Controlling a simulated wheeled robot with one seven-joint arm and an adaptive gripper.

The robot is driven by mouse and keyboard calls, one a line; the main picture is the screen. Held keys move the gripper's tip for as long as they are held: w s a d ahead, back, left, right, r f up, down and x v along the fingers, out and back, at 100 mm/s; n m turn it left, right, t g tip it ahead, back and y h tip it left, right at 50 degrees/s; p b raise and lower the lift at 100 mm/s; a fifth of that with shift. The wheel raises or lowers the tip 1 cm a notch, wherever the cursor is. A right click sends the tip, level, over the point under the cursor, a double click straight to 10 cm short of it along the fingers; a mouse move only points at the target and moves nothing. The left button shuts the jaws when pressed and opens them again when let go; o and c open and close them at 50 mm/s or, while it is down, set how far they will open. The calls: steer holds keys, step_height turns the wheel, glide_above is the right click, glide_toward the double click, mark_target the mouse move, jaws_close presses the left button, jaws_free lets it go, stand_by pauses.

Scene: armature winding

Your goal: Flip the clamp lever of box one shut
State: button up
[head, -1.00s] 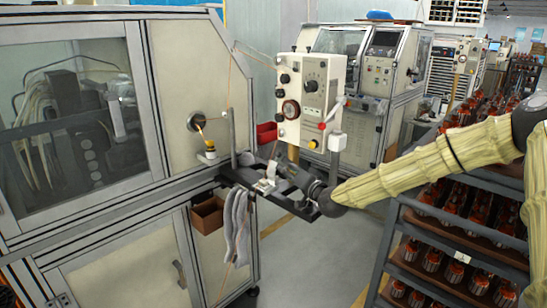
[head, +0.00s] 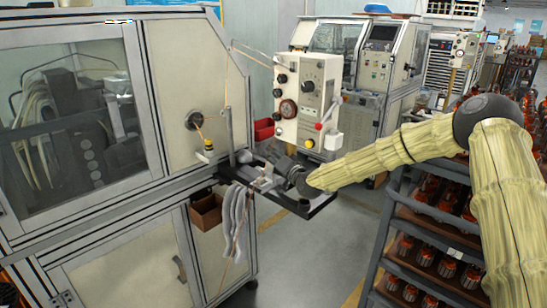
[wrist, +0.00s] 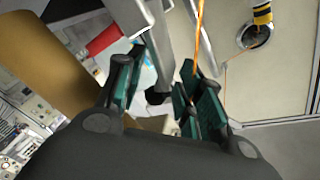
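A cream control box (head: 306,88) with dials and knobs hangs at the machine's right side in the head view. My gripper (head: 262,172) is below the box, over a dark bracket tray (head: 318,208). In the wrist view my gripper (wrist: 165,75) has its green-padded fingers apart. A bar's black end (wrist: 157,97) shows between them; I cannot tell if they touch it.
The winding machine (head: 190,80) fills the left, with a brown bin (head: 206,212) and grey gloves (head: 236,210) hanging on its side. Red bins (head: 264,130) stand behind the gripper. A rack of armatures (head: 425,250) stands at the right. An orange wire (wrist: 195,40) crosses near a finger.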

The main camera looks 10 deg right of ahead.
jaws_close()
steer(key=shift+s+a+f+n+b, duration=0.1)
steer(key=shift+n+b, duration=0.2)
steer(key=shift+b, duration=0.3)
steer(key=n+b, duration=0.1)
steer(key=b, duration=0.1)
steer(key=shift+s+a+n+t+b, duration=0.2)
steer(key=shift+a+n+t+b, duration=0.1)
steer(key=shift+a+n+b, duration=0.1)
steer(key=n+b, duration=0.2)
steer(key=s+a+n+y+b, duration=0.1)
steer(key=b, duration=0.1)
steer(key=shift+a+r+n+t, duration=0.15)
steer(key=shift+r+n+t, duration=0.25)
